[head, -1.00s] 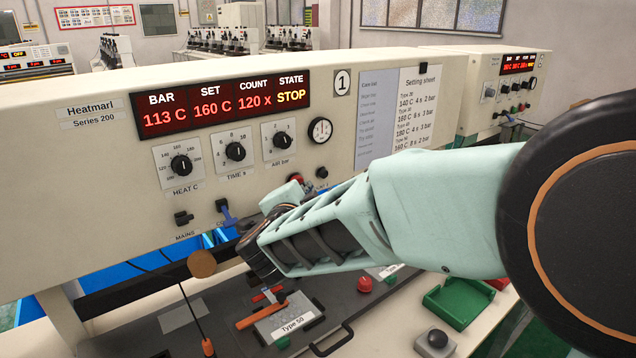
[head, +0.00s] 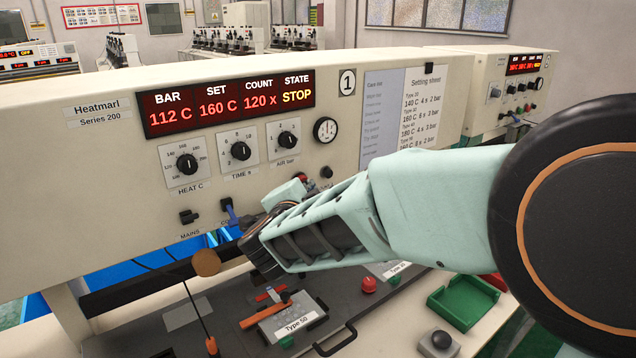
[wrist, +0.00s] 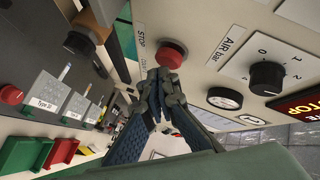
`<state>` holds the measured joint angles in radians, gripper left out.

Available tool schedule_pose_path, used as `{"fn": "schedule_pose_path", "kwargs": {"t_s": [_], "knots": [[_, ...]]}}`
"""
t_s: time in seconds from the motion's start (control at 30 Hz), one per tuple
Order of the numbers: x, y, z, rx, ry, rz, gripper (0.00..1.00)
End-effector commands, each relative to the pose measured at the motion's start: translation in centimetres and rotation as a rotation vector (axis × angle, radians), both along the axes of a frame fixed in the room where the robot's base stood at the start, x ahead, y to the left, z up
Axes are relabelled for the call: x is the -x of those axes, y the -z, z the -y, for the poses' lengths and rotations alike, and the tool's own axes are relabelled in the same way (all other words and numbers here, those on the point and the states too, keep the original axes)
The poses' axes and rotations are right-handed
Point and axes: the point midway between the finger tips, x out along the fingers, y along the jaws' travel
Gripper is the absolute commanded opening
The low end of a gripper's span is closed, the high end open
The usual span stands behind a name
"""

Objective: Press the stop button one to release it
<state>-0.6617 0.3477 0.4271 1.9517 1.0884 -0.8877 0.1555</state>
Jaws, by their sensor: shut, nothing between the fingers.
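The stop button (wrist: 171,54) is a round red button on the pale machine front, beside a "STOP" label (wrist: 140,37) in the wrist view. My gripper (wrist: 163,80) is shut and empty. Its tips are close in front of the button's lower edge; I cannot tell whether they touch it. In the head view only a small part of the red button (head: 300,177) shows past my arm, and the fingertips are hidden. The display (head: 232,104) reads BAR 112 C, SET 160 C, COUNT 120 x, STATE STOP.
Dials (head: 240,151), a gauge (head: 325,130) and a blue-handled switch (head: 229,212) share the panel. Below, the deck holds a "Type 50" plate (head: 294,318) and another red knob (head: 368,285). A green tray (head: 463,303) stands at the right.

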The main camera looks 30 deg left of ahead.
Motion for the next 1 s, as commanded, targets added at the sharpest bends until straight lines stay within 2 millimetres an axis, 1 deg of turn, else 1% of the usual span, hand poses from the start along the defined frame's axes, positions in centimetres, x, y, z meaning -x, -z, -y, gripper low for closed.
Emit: {"fn": "schedule_pose_path", "kwargs": {"t_s": [0.27,1.0], "knots": [[-0.01,-0.01,-0.01,0.0,0.0,0.0,0.0],[-0.41,-0.02,-0.81,0.0,0.0,0.0,0.0]]}}
